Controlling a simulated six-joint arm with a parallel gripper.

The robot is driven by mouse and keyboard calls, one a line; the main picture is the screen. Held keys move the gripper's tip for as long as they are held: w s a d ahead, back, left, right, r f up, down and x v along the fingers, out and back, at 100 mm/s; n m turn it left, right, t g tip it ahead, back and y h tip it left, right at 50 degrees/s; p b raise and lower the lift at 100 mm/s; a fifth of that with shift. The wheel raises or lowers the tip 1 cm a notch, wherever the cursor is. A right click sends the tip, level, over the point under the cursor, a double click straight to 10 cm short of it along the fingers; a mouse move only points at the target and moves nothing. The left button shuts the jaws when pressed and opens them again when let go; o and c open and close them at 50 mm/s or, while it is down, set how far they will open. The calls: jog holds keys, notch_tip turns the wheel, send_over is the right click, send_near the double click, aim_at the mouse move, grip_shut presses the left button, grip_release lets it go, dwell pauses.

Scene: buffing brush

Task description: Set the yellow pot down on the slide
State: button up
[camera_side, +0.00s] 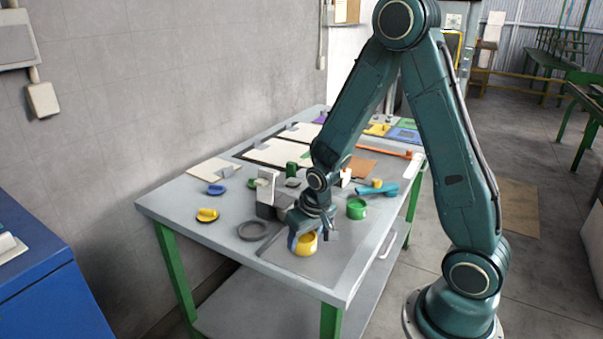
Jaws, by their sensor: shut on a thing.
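The yellow pot (305,246) is at the front of the grey table, low over a darker flat grey panel (335,265) that looks like the slide. My gripper (313,237) points down and is shut on the pot, with a finger on each side of it. The pot looks upright. Whether its base touches the panel or hangs just above it, I cannot tell. The wrist and fingers hide part of the pot's rim.
A green pot (356,208) stands close to the right. A grey ring (252,231) lies to the left, with a yellow-topped lid or pad (207,215) and a blue one (216,189) beyond. A grey block (268,195) stands behind my gripper. The table's front edge is near.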

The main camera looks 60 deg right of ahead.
jog(key=shift+f, duration=0.85)
jog(key=shift+f, duration=0.15)
jog(key=o, duration=1)
jog(key=v, duration=1.2)
jog(key=shift+r, duration=0.25)
